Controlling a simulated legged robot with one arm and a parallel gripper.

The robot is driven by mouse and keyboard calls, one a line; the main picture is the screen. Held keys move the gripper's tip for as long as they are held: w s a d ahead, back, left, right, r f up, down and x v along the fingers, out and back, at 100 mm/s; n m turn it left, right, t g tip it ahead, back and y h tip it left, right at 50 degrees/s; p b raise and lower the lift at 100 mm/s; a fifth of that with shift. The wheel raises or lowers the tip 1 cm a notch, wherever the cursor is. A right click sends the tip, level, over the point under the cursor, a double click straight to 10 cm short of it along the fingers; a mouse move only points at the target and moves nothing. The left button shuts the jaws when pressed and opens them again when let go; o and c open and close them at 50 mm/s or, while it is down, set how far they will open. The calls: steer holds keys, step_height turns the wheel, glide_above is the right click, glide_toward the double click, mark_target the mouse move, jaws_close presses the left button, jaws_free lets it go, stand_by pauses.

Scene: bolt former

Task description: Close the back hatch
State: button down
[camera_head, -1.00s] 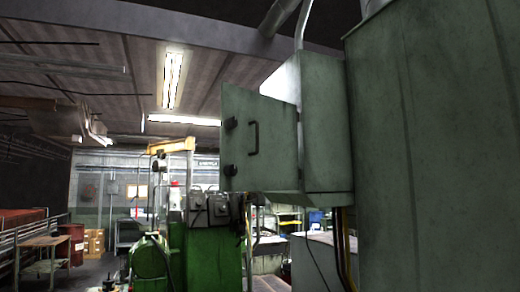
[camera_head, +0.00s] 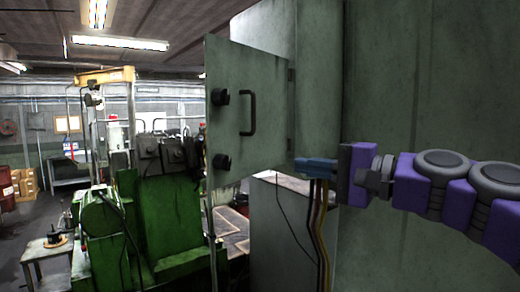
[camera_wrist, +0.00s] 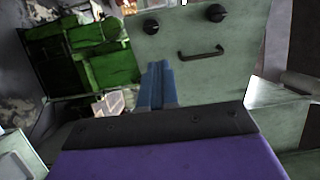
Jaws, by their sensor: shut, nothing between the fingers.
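The back hatch is a grey-green door (camera_head: 270,100), standing open and hinged on its right side to a cabinet of the same colour. It has a black bar handle (camera_head: 248,113) and two black knobs on its left part. My gripper (camera_head: 299,163) comes in from the right with blue fingers shut and empty. In the head view its tip lies by the hatch's lower hinge-side corner; I cannot tell whether it touches. In the wrist view the shut fingers (camera_wrist: 157,83) point toward the hatch (camera_wrist: 235,60), and the handle (camera_wrist: 200,54) shows beyond them, to the right.
A large grey-green housing (camera_head: 430,100) fills the right, close behind my arm. Yellow and dark cables (camera_head: 318,235) hang below the hatch. A green machine (camera_head: 170,225) stands at the left beyond the hatch, with a small table (camera_head: 48,250) further left.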

mark_target(228, 158)
steer(key=x, duration=0.4)
steer(key=p+x, duration=0.1)
steer(key=x, duration=0.4)
steer(key=s+p+x, duration=0.1)
steer(key=x, duration=0.4)
steer(key=shift+a+f, duration=0.2)
steer(key=shift+a, duration=0.05)
steer(key=shift+w+a, duration=0.35)
steer(key=shift+w, duration=0.1)
steer(key=shift+a, duration=0.2)
